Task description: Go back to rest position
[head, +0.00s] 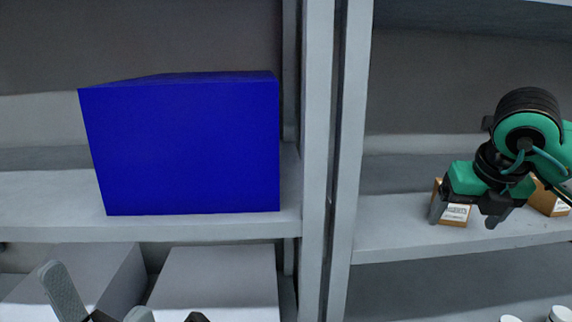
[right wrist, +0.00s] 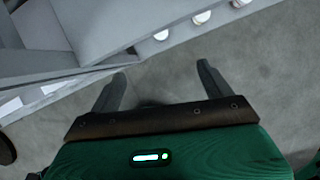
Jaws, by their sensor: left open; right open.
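My right gripper (head: 464,216) is open at the right of the head view, in front of the right shelf. Its fingers overlap a small brown box in the picture, and I cannot tell whether they touch it. In the right wrist view the gripper (right wrist: 162,70) has its two fingers spread with nothing between them, and grey floor shows beyond. My left gripper (head: 96,290) is at the bottom left edge of the head view, mostly cut off. Its visible fingers are apart with nothing seen between them.
A large blue box (head: 190,150) stands on the left shelf (head: 40,215). Grey boxes (head: 215,280) sit below it. Grey uprights (head: 318,150) divide the bays. The brown box (head: 456,214) and another (head: 548,204) sit on the right shelf (head: 385,235). White round items (head: 561,314) are lower right.

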